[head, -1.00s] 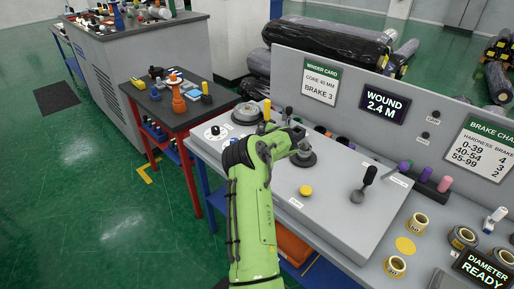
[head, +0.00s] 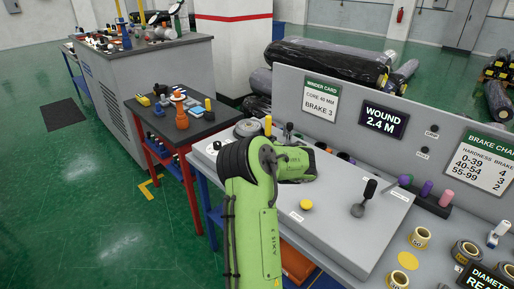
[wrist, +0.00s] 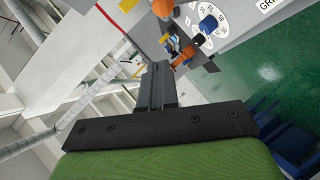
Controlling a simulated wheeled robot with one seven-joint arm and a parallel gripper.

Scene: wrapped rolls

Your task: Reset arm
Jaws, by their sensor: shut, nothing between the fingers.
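My green arm rises from the bottom of the head view and bends right at its elbow over the grey winder panel (head: 330,222). The gripper end is hidden behind the arm's forward link in the head view. In the wrist view my gripper (wrist: 158,72) shows as dark fingers pressed together, with nothing held between them. The fingers point up toward a panel with a blue knob on a white dial (wrist: 208,24) and an orange part (wrist: 162,8).
On the panel stand a black-knobbed lever (head: 366,195) and a yellow button (head: 306,204). Labelled rolls (head: 420,237) lie at the right. A dark side table (head: 190,130) with small parts stands at the left. Green floor (head: 90,215) is clear at left.

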